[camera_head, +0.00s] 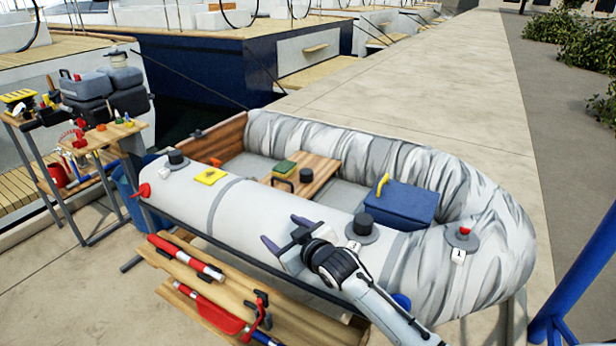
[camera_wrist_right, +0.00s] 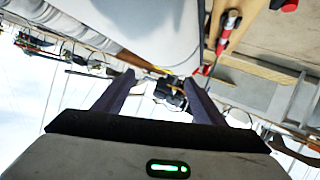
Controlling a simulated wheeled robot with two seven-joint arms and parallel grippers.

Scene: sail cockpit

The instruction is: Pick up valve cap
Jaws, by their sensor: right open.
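A black cap-like piece (camera_head: 306,175) lies on the wooden seat board inside the grey inflatable boat, beside a thin dark loop. Two other black caps sit on round grey valve bases on the near tube: one at the far left (camera_head: 176,157), one nearer the middle (camera_head: 362,224). A third valve (camera_head: 464,231), at the right with a tag marked 1, shows a red centre and no black cap. My right gripper (camera_head: 285,232) is open and empty, over the near tube left of the middle valve. Its spread fingers also show in the right wrist view (camera_wrist_right: 158,90). My left gripper is not in view.
A blue box (camera_head: 395,204) with a yellow handle stands in the boat. A green-topped item (camera_head: 284,167) lies on the seat board; a yellow item (camera_head: 210,176) lies on the tube. A wooden rack (camera_head: 235,290) with red tools stands below the tube. Shelves stand at left.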

